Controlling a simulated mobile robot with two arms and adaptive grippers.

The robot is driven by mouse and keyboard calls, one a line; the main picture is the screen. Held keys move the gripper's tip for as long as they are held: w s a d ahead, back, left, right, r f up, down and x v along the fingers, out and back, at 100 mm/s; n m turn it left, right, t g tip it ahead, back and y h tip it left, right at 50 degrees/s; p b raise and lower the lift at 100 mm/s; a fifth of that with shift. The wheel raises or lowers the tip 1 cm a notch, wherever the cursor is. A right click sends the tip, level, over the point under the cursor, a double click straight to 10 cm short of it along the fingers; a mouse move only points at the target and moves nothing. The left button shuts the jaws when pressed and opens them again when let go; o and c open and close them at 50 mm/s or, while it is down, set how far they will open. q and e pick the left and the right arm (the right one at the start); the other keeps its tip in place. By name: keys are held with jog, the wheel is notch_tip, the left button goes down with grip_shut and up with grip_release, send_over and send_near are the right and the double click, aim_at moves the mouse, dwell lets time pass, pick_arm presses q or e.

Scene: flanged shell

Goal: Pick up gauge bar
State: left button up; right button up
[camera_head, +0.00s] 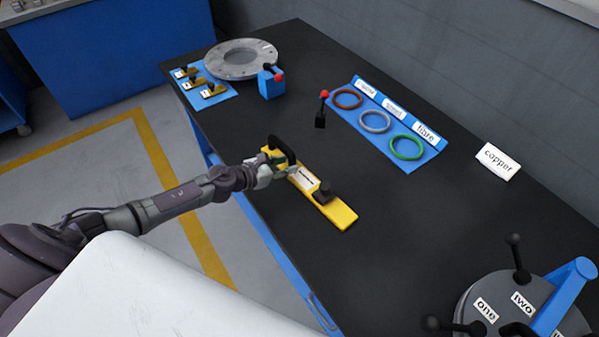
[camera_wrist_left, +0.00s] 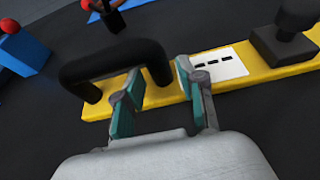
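The gauge bar (camera_head: 342,214) is a long yellow bar lying on the black bench, with a white label, a black arched handle (camera_head: 285,148) at one end and a black block with a knob (camera_head: 325,192) toward the other. My left gripper (camera_head: 277,172) is at the handle end. In the left wrist view, the fingers of my left gripper (camera_wrist_left: 160,95) are apart over the yellow bar (camera_wrist_left: 172,92), and one leg of the black handle (camera_wrist_left: 115,58) comes down between them with visible gaps. My right gripper is not seen.
A blue board (camera_head: 388,133) with three coloured rings lies behind. A metal flange (camera_head: 240,59), a blue block (camera_head: 271,83) and a blue plate (camera_head: 213,97) of small yellow pieces stand far left. A "copper" sign (camera_head: 497,161) and a round fixture (camera_head: 484,297) are right.

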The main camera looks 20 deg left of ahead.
pick_arm(q)
grip_shut()
jog(key=shift+w+r, duration=0.1)
jog(key=shift+w, duration=0.05)
